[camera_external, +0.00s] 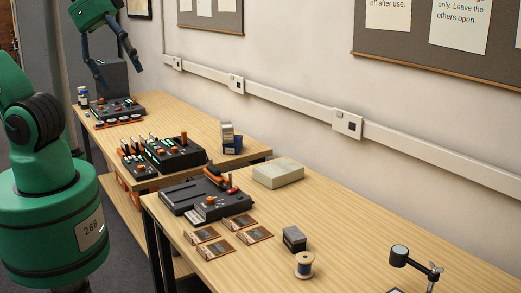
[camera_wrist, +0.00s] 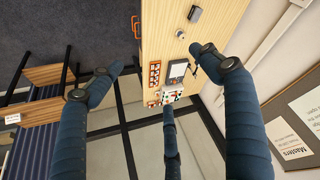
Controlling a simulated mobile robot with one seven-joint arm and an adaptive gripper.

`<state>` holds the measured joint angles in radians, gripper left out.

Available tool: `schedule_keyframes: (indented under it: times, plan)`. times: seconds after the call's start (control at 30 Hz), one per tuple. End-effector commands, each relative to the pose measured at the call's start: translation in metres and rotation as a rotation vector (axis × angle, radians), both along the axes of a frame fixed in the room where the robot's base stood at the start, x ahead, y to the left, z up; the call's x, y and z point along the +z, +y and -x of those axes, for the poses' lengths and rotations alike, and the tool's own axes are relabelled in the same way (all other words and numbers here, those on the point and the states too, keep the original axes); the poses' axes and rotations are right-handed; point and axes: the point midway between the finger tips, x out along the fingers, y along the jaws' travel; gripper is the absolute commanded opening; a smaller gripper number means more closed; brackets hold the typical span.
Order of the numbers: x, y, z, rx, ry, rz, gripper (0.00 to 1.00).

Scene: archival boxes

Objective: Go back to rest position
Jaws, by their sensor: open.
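My gripper (camera_external: 117,72) is at the upper left in the external view, in the air above the far end of the back table (camera_external: 88,98). Its dark blue fingers are spread, and nothing is between them. In the wrist view, the spread fingers of my gripper (camera_wrist: 157,60) reach in from the left, right and bottom, with empty space between them. Part of a wooden tabletop (camera_wrist: 210,28) with small devices lies beyond them.
A control panel (camera_external: 118,110) stands on the back table below my gripper, with a second button console (camera_external: 172,152) nearer. The front table holds a dark device (camera_external: 205,198), a pale box (camera_external: 278,172), several cards, a spool (camera_external: 304,266) and a lamp-like stand (camera_external: 400,255). A wall runs along the right.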

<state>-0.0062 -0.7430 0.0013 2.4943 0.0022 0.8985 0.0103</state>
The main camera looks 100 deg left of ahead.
Motion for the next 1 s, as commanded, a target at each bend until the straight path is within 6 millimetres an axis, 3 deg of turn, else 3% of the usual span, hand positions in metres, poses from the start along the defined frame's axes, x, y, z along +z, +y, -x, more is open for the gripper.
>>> schedule_keyframes:
  times: [0.47,1.0]
  plan:
    - [-0.004,-0.003,0.003,0.004,-0.001,0.008,0.78]
    - [-0.056,-0.002,0.003,0.003,-0.001,0.007,0.78]
